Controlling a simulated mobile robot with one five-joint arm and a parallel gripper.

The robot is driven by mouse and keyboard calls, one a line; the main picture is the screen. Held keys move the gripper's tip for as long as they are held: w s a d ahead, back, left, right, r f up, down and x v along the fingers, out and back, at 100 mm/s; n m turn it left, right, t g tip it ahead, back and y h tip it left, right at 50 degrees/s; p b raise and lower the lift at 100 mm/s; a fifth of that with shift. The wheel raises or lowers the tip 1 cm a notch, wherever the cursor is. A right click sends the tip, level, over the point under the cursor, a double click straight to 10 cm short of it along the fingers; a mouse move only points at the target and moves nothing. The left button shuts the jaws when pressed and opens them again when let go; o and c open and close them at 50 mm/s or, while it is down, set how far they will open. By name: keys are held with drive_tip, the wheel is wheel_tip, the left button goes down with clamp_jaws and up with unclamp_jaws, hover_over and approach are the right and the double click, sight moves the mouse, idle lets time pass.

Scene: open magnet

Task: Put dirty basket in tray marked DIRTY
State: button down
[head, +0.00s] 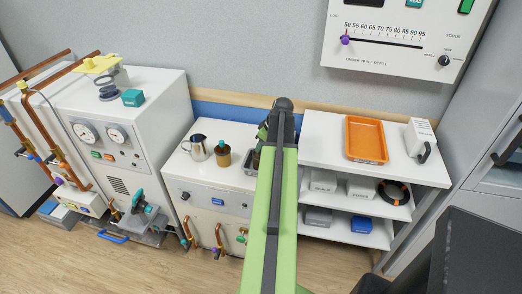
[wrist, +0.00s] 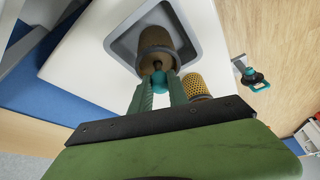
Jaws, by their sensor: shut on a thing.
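In the wrist view, my gripper (wrist: 160,80) is shut on the teal knob of a dark brown basket (wrist: 157,42). No DIRTY marking is readable. A second basket, yellow mesh (wrist: 197,85), stands just outside the tray. A brown vessel with a teal top (head: 223,155) is left of the tray in the head view.
A steel jug (head: 197,148) stands left on the same cabinet top. An orange tray (head: 366,139) and a white container (head: 420,138) are on the shelf unit to the right. A machine with gauges (head: 115,135) stands left. A wall panel (head: 405,35) hangs above.

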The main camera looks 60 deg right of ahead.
drive_tip(key=c, duration=1.3)
unclamp_jaws()
drive_tip(key=shift+r+p, duration=0.35)
drive_tip(key=shift+r, duration=0.1)
drive_tip(key=p+v, duration=1)
drive_tip(key=v, duration=0.1)
drive_tip(key=shift+s+r, duration=0.15)
